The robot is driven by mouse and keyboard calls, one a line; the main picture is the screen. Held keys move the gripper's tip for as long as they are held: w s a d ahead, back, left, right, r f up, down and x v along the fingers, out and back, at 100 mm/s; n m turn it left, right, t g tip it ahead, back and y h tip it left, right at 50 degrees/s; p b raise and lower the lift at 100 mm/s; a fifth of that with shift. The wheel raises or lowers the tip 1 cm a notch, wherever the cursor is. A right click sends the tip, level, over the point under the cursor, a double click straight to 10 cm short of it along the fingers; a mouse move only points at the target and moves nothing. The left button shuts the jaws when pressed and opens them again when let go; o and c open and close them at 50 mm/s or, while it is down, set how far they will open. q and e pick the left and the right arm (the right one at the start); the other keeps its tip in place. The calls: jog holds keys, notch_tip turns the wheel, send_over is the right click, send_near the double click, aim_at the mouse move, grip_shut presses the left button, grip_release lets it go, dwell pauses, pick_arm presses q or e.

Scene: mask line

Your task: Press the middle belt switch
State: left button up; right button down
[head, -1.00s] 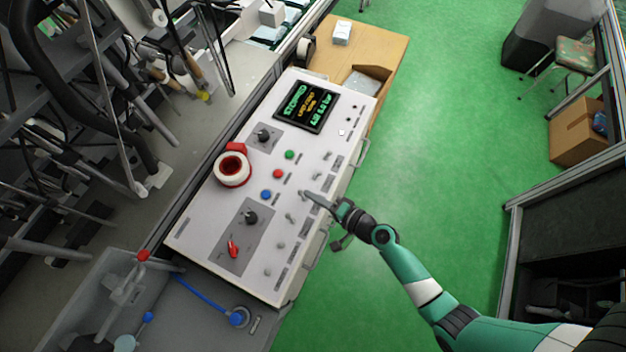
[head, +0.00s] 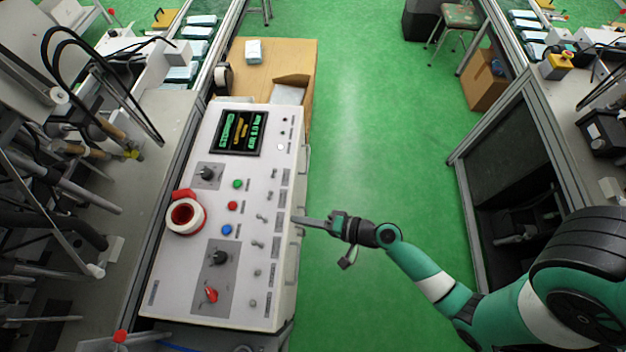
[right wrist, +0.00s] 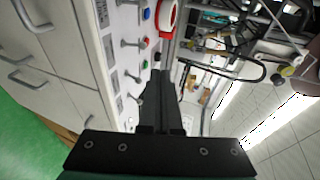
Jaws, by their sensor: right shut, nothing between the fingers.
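A white control panel (head: 170,286) carries a column of small metal toggle switches with grey label plates along its right side. One toggle (head: 262,217) sits about level with my right gripper; the labels are too small to read, so I cannot tell which is the middle belt switch. My right gripper (head: 296,219) is shut and empty, its tip at the panel's right edge, to the right of the toggles. The right wrist view shows its closed fingers (right wrist: 161,78) pointing past the panel, with a toggle (right wrist: 135,76) just left of them. My left gripper is not in view.
Green floor lies free on the right.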

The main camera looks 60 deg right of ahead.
jog(key=shift+r+v, duration=0.15)
jog(key=shift+v, duration=0.7)
jog(key=shift+r+v, duration=0.15)
jog(key=shift+v, duration=0.65)
jog(key=shift+w, duration=0.1)
